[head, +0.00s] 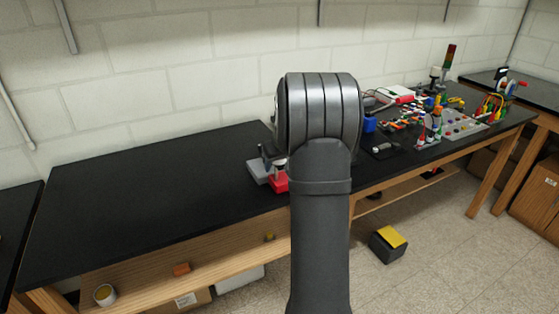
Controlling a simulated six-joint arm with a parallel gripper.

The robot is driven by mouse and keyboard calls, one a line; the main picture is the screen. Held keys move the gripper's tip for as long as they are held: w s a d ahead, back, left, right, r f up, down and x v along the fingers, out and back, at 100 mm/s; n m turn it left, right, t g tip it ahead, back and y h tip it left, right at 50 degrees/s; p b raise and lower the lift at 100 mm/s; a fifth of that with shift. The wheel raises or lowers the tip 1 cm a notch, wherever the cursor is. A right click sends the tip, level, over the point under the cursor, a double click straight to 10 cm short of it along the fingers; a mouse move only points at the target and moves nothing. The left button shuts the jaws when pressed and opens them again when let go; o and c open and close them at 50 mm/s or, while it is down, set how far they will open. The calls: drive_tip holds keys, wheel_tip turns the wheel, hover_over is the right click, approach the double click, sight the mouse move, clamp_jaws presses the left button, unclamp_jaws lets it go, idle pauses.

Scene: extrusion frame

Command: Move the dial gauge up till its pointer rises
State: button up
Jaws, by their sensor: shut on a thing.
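My arm rises through the middle of the head view and hides what lies behind it. My gripper is not visible; it is out of sight behind the arm. I cannot make out the dial gauge or its pointer. Just left of my arm, on the black bench top (150,190), part of a small fixture shows, with a grey block (258,171) and a red block (279,184). Small dark and silvery parts stand above these blocks. My arm covers the right side of this fixture, so I cannot tell what it holds.
The left half of the bench is bare. To the right of my arm stand a blue block (369,122), coloured connectors, a grey button panel (464,124) and a stack light (450,56). A white block wall runs behind. A yellow-topped box (389,245) is on the floor.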

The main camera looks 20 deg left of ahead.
drive_tip(key=shift+f, duration=0.1)
idle(0.8)
drive_tip(key=o, duration=1.6)
drive_tip(key=v, duration=1.7)
drive_tip(key=shift+r, duration=0.2)
drive_tip(key=x, duration=1.7)
drive_tip(key=shift+f, duration=0.2)
